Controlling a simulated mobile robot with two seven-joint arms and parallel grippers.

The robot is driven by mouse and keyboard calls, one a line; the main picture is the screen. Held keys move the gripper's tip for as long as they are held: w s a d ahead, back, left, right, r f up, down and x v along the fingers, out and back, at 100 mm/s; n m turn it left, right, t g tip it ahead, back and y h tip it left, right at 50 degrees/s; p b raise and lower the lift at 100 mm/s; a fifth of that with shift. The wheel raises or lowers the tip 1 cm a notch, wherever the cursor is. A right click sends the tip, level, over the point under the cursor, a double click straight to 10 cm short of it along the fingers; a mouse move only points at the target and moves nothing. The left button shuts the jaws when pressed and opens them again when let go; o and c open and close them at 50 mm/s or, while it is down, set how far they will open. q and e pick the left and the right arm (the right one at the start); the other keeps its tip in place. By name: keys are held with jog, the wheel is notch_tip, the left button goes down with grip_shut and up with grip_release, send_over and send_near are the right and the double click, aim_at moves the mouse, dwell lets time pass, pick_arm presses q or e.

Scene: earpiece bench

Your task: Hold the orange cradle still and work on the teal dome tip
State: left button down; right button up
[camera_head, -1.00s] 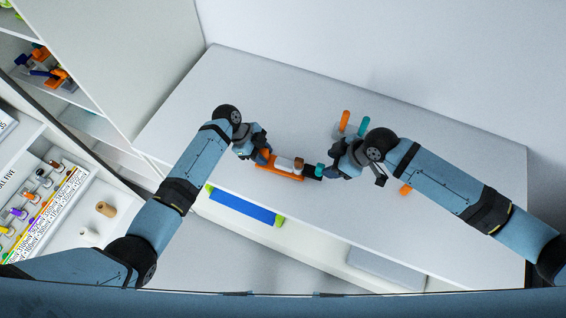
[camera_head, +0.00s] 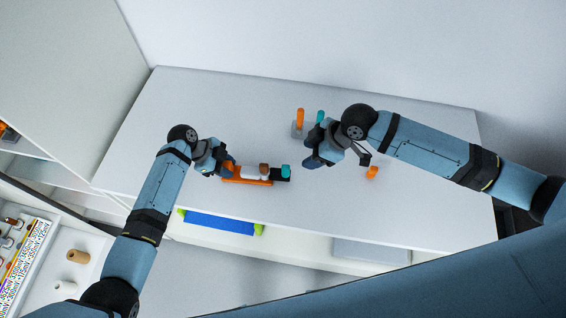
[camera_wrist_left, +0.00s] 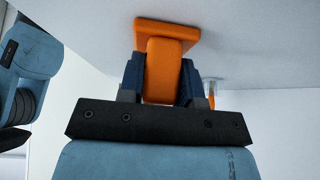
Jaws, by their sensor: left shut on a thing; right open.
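The orange cradle (camera_head: 246,182) lies on the table in the head view and carries a white body (camera_head: 252,171) with a brown piece on it. The teal dome tip (camera_head: 286,168) is at the cradle's right end, beside a black part. My left gripper (camera_head: 226,168) is at the cradle's left end, shut on its upright orange block. The left wrist view shows that block (camera_wrist_left: 163,72) between both fingers (camera_wrist_left: 160,85). My right gripper (camera_head: 313,160) is open, just right of the teal tip and apart from it.
A grey stand (camera_head: 297,132) with an orange post (camera_head: 300,118) and a teal post (camera_head: 320,117) is behind my right gripper. A small orange piece (camera_head: 372,172) lies to its right. A blue item (camera_head: 220,223) is below the table's front edge. The table's back left is clear.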

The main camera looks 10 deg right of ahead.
pick_arm(q)
jog(key=c, duration=0.7)
grip_release()
jog(key=shift+f, duration=0.2)
jog(key=shift+c, duration=0.2)
jog(key=shift+r, duration=0.15)
jog(key=v, duration=1.2)
jog(key=shift+a, duration=0.1)
